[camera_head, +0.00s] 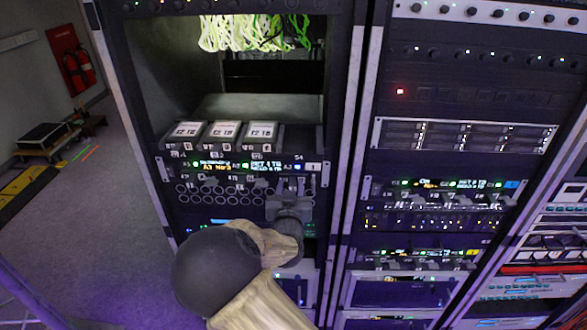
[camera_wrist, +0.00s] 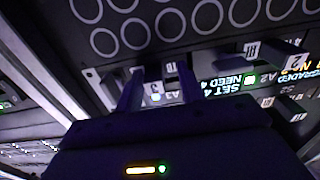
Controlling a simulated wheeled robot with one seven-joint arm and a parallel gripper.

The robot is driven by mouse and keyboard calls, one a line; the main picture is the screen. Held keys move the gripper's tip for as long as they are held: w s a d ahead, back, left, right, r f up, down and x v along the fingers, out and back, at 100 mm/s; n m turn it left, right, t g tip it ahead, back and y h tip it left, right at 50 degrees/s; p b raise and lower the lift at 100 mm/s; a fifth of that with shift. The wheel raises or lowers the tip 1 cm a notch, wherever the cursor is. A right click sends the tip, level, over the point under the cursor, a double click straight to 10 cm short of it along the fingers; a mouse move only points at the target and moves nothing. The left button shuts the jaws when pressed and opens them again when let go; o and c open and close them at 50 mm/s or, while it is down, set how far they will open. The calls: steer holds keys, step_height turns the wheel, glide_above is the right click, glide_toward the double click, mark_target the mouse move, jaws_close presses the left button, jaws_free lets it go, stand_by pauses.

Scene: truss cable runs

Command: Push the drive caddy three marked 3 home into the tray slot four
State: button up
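The drive tray unit (camera_head: 325,172) is in the left rack, with lit green and orange displays on its front. Three grey caddies (camera_head: 222,132) with white capacity labels stand in a row at its top left; I cannot read a 3 on any. A small S4 mark (camera_head: 298,156) shows right of them, and the space above it looks dark and empty. My gripper (camera_head: 290,187) is in front of the panel, below that mark. In the wrist view its fingers (camera_wrist: 160,82) are apart, with a small lit panel part marked A3 (camera_wrist: 172,94) showing between them. I see nothing held.
Loose pale cables (camera_head: 240,32) hang above the open bay. A second rack (camera_head: 460,135) stands close on the right. The floor (camera_head: 95,215) at left is open, with a fire extinguisher (camera_head: 82,65) on the wall.

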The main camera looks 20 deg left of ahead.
steer(key=shift+d+r, duration=0.1)
steer(key=shift+d, duration=0.05)
jaws_close()
steer(key=shift+v, duration=0.95)
steer(key=b+v, duration=0.1)
steer(key=v, duration=0.9)
stand_by(0.8)
steer(key=shift+s+r, duration=0.1)
steer(key=v, duration=0.4)
stand_by(0.5)
